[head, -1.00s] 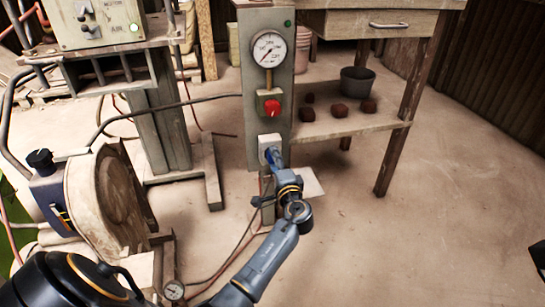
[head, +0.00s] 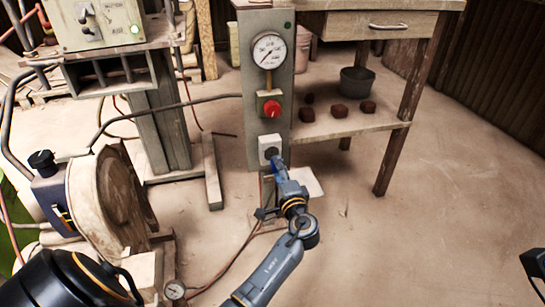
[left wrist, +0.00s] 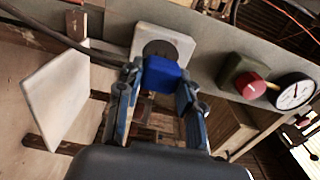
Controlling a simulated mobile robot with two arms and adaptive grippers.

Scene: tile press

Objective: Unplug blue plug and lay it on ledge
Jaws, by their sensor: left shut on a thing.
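The blue plug (left wrist: 162,73) is between the fingers of my left gripper (left wrist: 160,92), which is shut on it. In the head view my left gripper (head: 280,170) is just below and in front of the white socket (head: 269,143) on the grey post. The dark round socket face shows above the plug in the left wrist view (left wrist: 162,48), and the plug appears drawn back from it. A pale flat ledge (head: 308,182) juts out low by the post; it shows at left in the left wrist view (left wrist: 55,97).
The grey post (head: 252,75) carries a gauge (head: 269,48) and a red knob (head: 271,108) above the socket. A wooden table (head: 345,125) with a bucket (head: 357,79) stands behind at right. Hoses run low beside the post. The floor at right is clear.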

